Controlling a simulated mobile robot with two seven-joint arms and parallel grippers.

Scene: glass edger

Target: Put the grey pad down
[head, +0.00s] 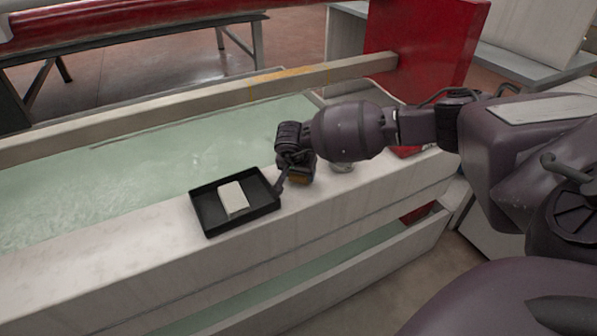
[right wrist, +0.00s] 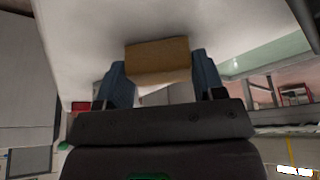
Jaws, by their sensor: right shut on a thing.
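My right gripper (head: 297,178) is shut on a small tan block, just above or at the pale ledge right of the tray. In the right wrist view the tan block (right wrist: 158,60) sits between the two blue-grey fingers (right wrist: 160,80), with a pale lower edge. In the head view only an orange-brown bit of it shows under the gripper. A light grey-white pad (head: 233,197) lies flat in a black tray (head: 207,216). I cannot tell whether the held block touches the ledge. My left gripper is not in view.
The tray stands on the pale ledge (head: 130,250) in front of a trough of greenish water (head: 150,175). A clear glass object (head: 343,166) stands close right of the gripper. A red item (head: 406,151) lies further right. The ledge left of the tray is clear.

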